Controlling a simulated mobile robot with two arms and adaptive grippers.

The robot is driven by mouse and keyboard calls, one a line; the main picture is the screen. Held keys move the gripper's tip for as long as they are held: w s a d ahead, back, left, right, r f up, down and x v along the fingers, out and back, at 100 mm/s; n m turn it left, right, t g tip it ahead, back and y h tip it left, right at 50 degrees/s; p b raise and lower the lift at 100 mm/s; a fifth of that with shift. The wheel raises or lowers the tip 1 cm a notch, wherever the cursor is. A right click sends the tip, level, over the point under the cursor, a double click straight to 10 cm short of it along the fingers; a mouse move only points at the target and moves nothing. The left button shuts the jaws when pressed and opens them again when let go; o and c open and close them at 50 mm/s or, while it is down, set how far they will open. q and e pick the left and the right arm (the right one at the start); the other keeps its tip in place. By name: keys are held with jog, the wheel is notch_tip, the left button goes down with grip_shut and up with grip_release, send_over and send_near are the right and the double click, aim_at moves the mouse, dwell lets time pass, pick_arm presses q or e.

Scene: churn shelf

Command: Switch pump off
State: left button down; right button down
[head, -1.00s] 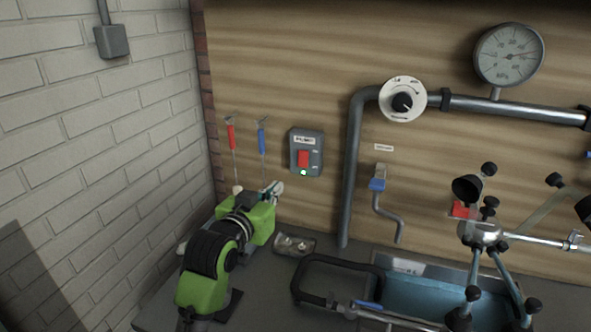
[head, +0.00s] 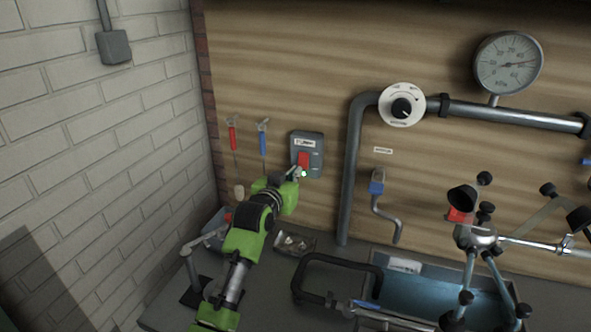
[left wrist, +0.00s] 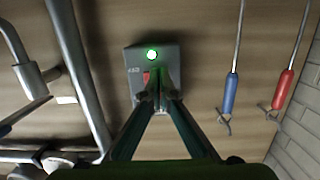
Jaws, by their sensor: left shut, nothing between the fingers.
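The pump switch box (head: 313,140) is a grey box on the wooden back wall, with a red rocker (head: 303,158) and a green light near its lower edge. In the left wrist view the box (left wrist: 172,65) shows its lit green light (left wrist: 152,55) and part of the red rocker (left wrist: 146,76). My left gripper (head: 299,172) is shut and empty, its tips at the lower part of the switch. My right gripper is not in view.
Red (head: 233,138) and blue (head: 263,142) handled tools hang left of the switch. A grey pipe (head: 351,180) runs down to its right, with a blue-handled valve (head: 377,186) beyond. A small metal tray (head: 295,243) and a black clamp frame (head: 335,262) lie below.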

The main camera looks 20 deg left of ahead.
pick_arm(q)
jog(key=shift+w, duration=0.35)
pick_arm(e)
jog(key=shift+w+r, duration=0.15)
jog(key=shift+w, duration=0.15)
pick_arm(q)
jog(key=shift+f, duration=0.1)
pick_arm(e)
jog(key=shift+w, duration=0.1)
pick_arm(q)
jog(key=shift+w+f+t+b, duration=0.1)
jog(key=shift+w+t+b, duration=0.35)
jog(key=shift+b, duration=0.8)
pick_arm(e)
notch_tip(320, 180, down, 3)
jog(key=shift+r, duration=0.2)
pick_arm(q)
jog(key=shift+s, duration=0.15)
